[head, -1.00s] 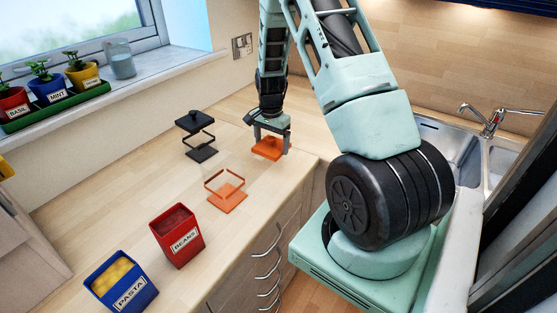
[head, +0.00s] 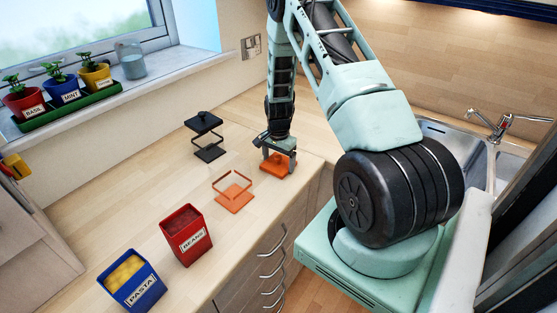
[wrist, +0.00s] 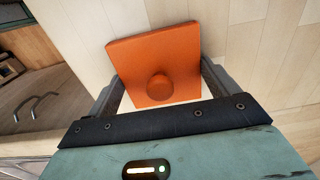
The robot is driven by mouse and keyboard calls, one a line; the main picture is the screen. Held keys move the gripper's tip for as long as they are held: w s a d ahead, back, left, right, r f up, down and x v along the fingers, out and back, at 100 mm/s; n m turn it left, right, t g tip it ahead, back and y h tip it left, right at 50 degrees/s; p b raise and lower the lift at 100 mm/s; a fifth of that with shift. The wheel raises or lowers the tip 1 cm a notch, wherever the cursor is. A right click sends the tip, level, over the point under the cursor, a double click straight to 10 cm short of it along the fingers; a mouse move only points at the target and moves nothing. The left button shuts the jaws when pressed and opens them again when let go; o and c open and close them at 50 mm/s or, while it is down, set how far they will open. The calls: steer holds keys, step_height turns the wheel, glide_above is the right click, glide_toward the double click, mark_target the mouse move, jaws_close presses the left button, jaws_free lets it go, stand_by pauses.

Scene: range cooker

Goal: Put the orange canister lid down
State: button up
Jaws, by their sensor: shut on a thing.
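The orange canister lid (head: 275,166) is a flat square with a round knob. My gripper (head: 278,160) is shut on it. In the wrist view the lid (wrist: 157,65) sits between the two fingers (wrist: 162,88), knob facing the camera. In the head view the lid is level at or just above the worktop, near its front edge; I cannot tell whether it touches. The open orange-framed clear canister (head: 234,193) stands on the worktop to the left of the lid and nearer the camera.
A black-framed canister with its lid on (head: 206,137) stands behind. A red beans box (head: 187,236) and a blue pasta box (head: 133,282) stand at the front left. Potted herbs (head: 65,90) line the windowsill. The sink (head: 450,145) is at the right. Worktop around the lid is clear.

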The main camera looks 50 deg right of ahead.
mark_target(279, 157)
steer(key=o, duration=0.8)
steer(key=shift+c, duration=0.2)
step_height(279, 157, up, 12)
steer(key=b, duration=0.4)
steer(key=w+a+r+n, duration=0.1)
steer(key=a+r+n, duration=0.15)
steer(key=a, duration=0.55)
steer(key=w+a+r+n, duration=0.1)
steer(key=a+r+n, duration=0.15)
steer(key=a, duration=0.55)
steer(key=s+a+r+n, duration=0.1)
steer(key=s+a+n, duration=0.15)
steer(key=a, duration=0.25)
steer(key=s+a+r+n+y, duration=0.1)
steer(key=a+r+n, duration=0.15)
steer(key=a, duration=0.25)
steer(key=s+a+n, duration=0.2)
steer(key=a+n, duration=0.1)
steer(key=a, duration=0.3)
steer(key=s+a+r+n, duration=0.1)
steer(key=s+a+n, duration=0.5)
steer(key=s, duration=0.3)
steer(key=s+a+r+n, duration=0.2)
steer(key=s+a+n, duration=0.4)
steer(key=s, duration=0.4)
steer(key=shift+s, duration=0.25)
